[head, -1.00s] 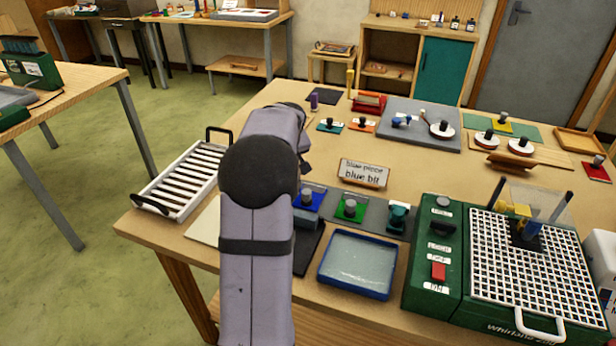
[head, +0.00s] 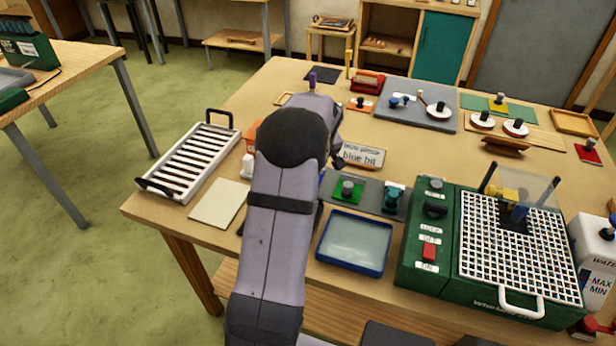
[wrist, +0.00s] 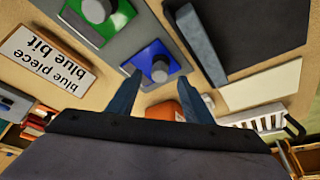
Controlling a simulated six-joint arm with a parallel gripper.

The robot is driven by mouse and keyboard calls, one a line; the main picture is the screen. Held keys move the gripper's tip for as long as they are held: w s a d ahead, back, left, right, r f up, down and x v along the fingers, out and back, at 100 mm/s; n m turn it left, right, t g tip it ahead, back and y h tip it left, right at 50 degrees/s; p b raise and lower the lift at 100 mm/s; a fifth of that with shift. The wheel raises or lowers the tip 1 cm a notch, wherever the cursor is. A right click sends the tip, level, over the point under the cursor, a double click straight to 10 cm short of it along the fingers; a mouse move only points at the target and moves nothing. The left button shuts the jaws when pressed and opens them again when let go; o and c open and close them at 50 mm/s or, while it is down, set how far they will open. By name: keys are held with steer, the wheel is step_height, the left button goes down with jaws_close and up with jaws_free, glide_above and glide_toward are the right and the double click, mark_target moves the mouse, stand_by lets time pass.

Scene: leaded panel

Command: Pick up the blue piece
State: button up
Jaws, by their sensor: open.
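The blue piece (wrist: 150,55) is a flat blue square with a round grey knob. In the wrist view it lies on a grey strip, in front of my gripper (wrist: 158,84). My gripper is open, with one finger to each side of the knob's line and nothing between them. I cannot tell the height of the fingertips above the piece. In the head view my arm hides the gripper and nearly all of the blue piece. A sign reading "blue piece blue bit" (wrist: 45,62) stands beside the strip; it also shows in the head view (head: 360,154).
A green piece (head: 348,190) and a teal piece (head: 394,198) sit on the same grey strip. A blue-rimmed tray (head: 322,256) and a green grinder (head: 420,260) stand in front. A white rack (head: 200,150) is at the left. A dark bar (wrist: 200,45) lies beside the strip.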

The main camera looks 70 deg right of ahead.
steer(key=shift+p+x, duration=1.25)
steer(key=shift+x, duration=1.2)
steer(key=c, duration=1.1)
